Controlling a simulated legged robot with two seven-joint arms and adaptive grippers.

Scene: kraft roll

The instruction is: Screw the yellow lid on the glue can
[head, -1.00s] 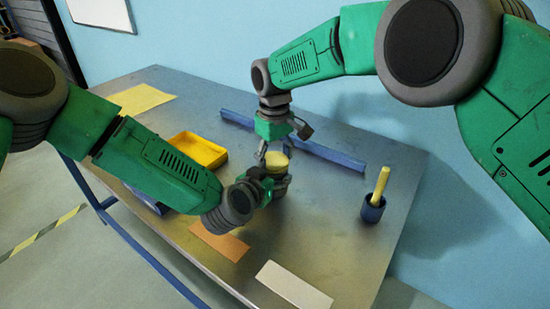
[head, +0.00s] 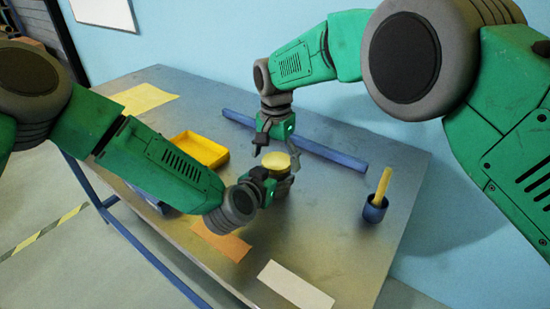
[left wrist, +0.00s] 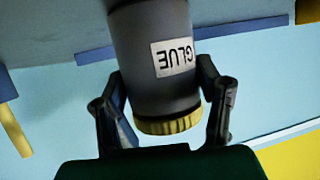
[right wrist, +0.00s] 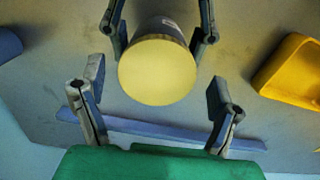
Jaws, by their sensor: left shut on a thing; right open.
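The dark glue can (left wrist: 150,60) with a white GLUE label is upright on or just above the table in the head view (head: 283,187); the gap below it is hidden. The yellow lid (head: 276,161) sits on top of the can; it also shows in the left wrist view (left wrist: 170,125) and face-on in the right wrist view (right wrist: 157,72). How tightly it is seated I cannot tell. My left gripper (head: 271,183) is shut on the can's side, below the lid. My right gripper (head: 277,147) is open and empty just above the lid, its fingers spread apart.
A blue bar (head: 330,157) lies behind the can. A yellow tray (head: 203,149) stands to the left, and a dark blue cup with a yellow stick (head: 375,209) to the right. An orange sheet (head: 222,240) and a pale sheet (head: 296,285) lie in front.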

